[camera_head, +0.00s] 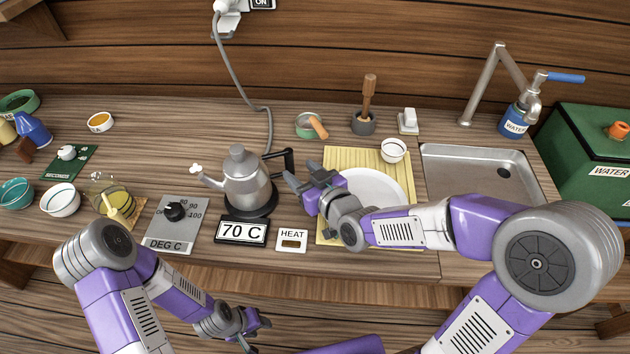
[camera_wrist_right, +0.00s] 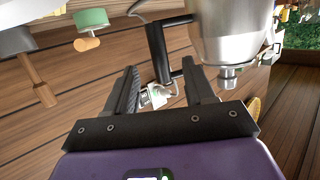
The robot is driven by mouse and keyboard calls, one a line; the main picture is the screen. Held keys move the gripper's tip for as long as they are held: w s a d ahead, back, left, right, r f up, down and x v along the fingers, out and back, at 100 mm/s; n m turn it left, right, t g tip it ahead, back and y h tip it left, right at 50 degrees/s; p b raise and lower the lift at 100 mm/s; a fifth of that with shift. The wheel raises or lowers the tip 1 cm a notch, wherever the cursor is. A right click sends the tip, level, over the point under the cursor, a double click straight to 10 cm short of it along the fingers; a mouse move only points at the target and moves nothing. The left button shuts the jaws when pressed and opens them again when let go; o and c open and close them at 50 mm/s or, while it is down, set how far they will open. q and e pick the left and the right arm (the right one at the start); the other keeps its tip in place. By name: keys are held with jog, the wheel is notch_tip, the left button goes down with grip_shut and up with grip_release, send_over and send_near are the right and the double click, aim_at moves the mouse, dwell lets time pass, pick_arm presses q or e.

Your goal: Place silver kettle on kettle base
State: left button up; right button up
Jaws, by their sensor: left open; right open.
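The silver kettle (camera_head: 246,182) stands upright on the round black kettle base (camera_head: 266,208), its spout to the left and its black handle (camera_head: 289,158) to the right. More of the base shows at the kettle's right side. My right gripper (camera_head: 304,182) is open just right of the kettle, near the handle. In the right wrist view the handle (camera_wrist_right: 156,52) lies ahead of the open fingers (camera_wrist_right: 160,85), and the kettle body (camera_wrist_right: 232,30) is at upper right. I see no grip on it. My left gripper (camera_head: 250,328) is open and empty, low in front of the counter.
A 70 C display (camera_head: 241,230), a HEAT sign (camera_head: 291,240) and a temperature dial (camera_head: 172,225) stand in front of the kettle. A white plate (camera_head: 372,186) on a bamboo mat (camera_head: 345,159) lies behind my right arm. A grey cord (camera_head: 242,90) runs behind the kettle.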

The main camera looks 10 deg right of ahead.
jog(key=b+v, duration=0.4)
jog(key=v, duration=0.2)
jog(key=shift+b, duration=0.4)
jog(key=shift+r, duration=0.1)
